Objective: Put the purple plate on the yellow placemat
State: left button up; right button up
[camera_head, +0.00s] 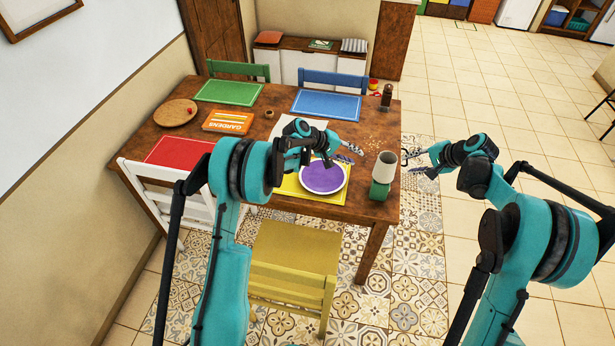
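The purple plate (323,177) has a pale rim and lies flat over the yellow placemat (288,188), near the table's front edge. Yellow shows to its left and right. It appears to rest on the mat, though a small gap underneath could not be told. My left gripper (356,155) is at the plate's far side, its fingers apart and pointing right; I see nothing between them. Whether it touches the rim is unclear. My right gripper (409,162) is open and empty, beyond the table's right edge.
A lamp-like object with a green base (380,190) stands right of the plate. A dark pepper mill (386,97) stands farther back. Red (178,152), green (229,92) and blue (326,104) placemats lie on the table (160,133). A yellow chair (293,265) stands in front.

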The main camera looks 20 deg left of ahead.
jog(key=v, duration=0.6)
jog(key=shift+s+r, duration=0.2)
jog(key=shift+r, duration=0.15)
jog(key=shift+a, duration=0.15)
pick_arm(q)
jog(key=shift+s+r, duration=0.1)
